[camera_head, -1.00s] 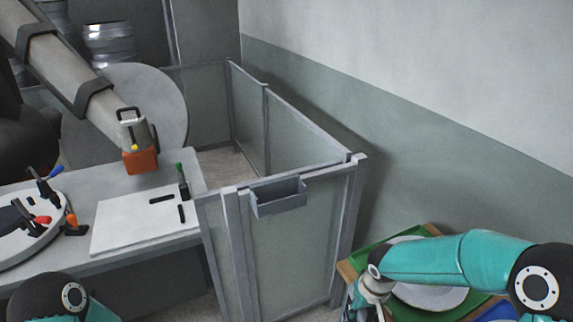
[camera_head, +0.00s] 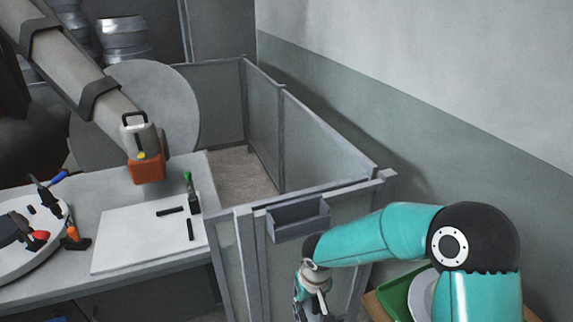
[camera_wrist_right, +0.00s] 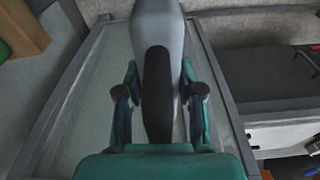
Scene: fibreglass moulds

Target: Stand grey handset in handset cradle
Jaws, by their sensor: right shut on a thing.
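The grey handset (camera_wrist_right: 157,24), with a long black strip down its face, is held between the fingers of my right gripper (camera_wrist_right: 160,92) in the right wrist view. In the head view my right gripper (camera_head: 310,303) hangs at the bottom centre, in front of the fence panel; the handset cannot be made out clearly there. The handset cradle appears to be the grey open-topped box (camera_head: 298,222) fixed near the top of that panel. It looks empty from here. The gripper is below the box and apart from it in the picture. My left gripper is out of view.
A grey fence panel (camera_head: 335,262) with metal posts stands beside a workbench holding a white board (camera_head: 140,248), a green-handled tool (camera_head: 190,185) and a round mould (camera_head: 28,245). A green tray (camera_head: 396,297) lies at lower right. A large machine arm (camera_head: 70,65) hangs over the bench.

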